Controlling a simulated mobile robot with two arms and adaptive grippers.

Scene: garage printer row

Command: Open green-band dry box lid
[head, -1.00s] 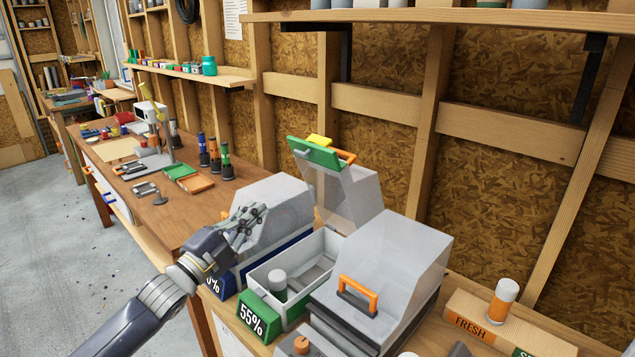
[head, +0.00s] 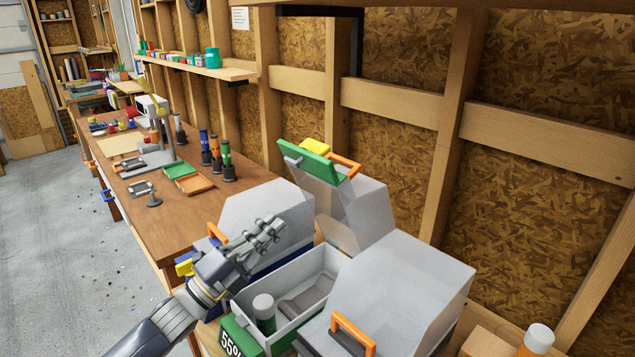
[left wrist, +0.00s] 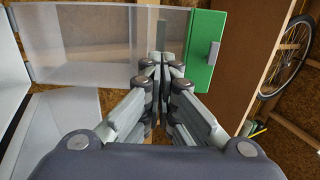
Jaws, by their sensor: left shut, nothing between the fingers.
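The green-band dry box (head: 297,318) has a white tub and a green front with a partly cut-off 55% label. Its clear lid (head: 357,208) stands raised at the back, with a green band (head: 309,160) and an orange handle (head: 345,166) on its upper edge. Inside are a grey-capped bottle and a grey item. My left gripper (head: 270,232) is shut and empty, in front of the neighbouring blue box and left of the raised lid. In the left wrist view its fingertips (left wrist: 161,55) appear in front of the lid and beside the green band (left wrist: 203,50). My right gripper is out of view.
A closed dry box with an orange handle (head: 353,334) stands close on the right. A blue-based closed box (head: 268,212) stands on the left. The bench (head: 165,215) continues left with bottles and trays. Wooden wall studs rise behind the boxes.

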